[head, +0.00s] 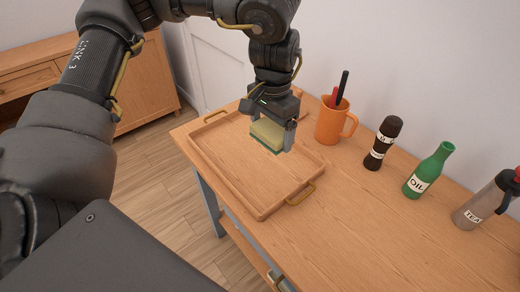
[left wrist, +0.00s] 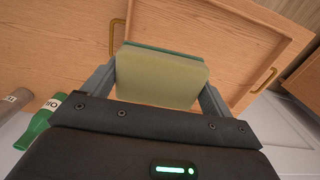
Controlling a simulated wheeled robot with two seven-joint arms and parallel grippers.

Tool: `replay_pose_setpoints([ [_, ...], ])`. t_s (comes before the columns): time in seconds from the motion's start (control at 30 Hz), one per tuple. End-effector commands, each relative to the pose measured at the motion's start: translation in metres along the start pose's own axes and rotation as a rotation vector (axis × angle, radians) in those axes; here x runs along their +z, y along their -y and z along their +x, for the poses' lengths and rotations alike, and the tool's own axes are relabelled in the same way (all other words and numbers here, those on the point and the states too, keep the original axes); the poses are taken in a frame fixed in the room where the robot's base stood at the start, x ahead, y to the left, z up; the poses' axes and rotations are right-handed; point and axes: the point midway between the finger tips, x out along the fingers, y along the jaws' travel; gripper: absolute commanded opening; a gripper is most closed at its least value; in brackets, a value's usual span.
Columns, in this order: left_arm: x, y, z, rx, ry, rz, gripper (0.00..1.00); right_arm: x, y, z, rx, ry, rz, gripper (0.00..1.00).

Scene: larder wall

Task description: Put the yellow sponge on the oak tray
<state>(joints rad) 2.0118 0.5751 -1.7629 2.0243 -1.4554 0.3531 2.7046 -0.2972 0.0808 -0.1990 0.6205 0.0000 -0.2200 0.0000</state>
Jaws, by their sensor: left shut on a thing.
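The yellow sponge (head: 267,133), with a green scouring layer on its underside, is between the fingers of my left gripper (head: 271,137). The gripper is shut on it and points down over the oak tray (head: 258,211). In the left wrist view the sponge (left wrist: 160,78) spans the space between both fingers of the gripper (left wrist: 158,85), with the tray (left wrist: 205,22) beyond it. The sponge is over the back part of the tray; I cannot tell whether it touches the tray floor. The tray has brass handles at its ends. My right gripper is not in view.
An orange mug (head: 330,124) holding pens stands close to the right of the gripper. A dark grinder (head: 382,145), a green oil bottle (head: 428,172) and a tea bottle (head: 484,203) stand further right by the wall. The front right counter is clear.

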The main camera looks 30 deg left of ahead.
Motion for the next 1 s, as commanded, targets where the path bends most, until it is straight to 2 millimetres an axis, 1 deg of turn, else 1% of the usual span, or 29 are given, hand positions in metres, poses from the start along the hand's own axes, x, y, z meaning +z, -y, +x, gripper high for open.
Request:
replay_pose_setpoints([
  [0.03,0.004,-0.002,-0.003,0.002,0.007,0.004,0.57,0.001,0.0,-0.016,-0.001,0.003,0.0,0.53],
  [0.17,0.017,-0.011,0.008,0.003,0.012,0.016,0.57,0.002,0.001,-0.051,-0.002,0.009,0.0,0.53],
  [0.2,0.023,-0.014,0.013,0.003,0.012,0.021,0.57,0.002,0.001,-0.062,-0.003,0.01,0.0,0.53],
  [0.3,0.039,-0.024,0.023,0.004,0.01,0.029,0.57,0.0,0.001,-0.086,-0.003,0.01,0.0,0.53],
  [0.4,0.054,-0.034,0.031,0.003,0.008,0.034,0.57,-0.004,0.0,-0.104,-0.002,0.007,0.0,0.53],
  [0.5,0.066,-0.042,0.036,0.003,0.005,0.037,0.57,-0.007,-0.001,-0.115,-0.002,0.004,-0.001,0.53],
  [0.6,0.073,-0.047,0.041,0.002,0.002,0.036,0.57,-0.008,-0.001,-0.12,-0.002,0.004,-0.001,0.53],
  [0.77,0.076,-0.049,0.045,0.001,0.001,0.035,0.57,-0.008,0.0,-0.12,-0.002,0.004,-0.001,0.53],
  [0.87,0.074,-0.047,0.05,0.0,-0.001,0.034,0.57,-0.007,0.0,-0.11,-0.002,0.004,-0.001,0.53],
  [0.97,0.07,-0.045,0.056,-0.002,-0.003,0.032,0.57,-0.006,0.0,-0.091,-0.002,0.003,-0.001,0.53],
  [1.0,0.068,-0.043,0.059,-0.003,-0.004,0.032,0.57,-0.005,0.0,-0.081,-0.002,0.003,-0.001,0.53],
])
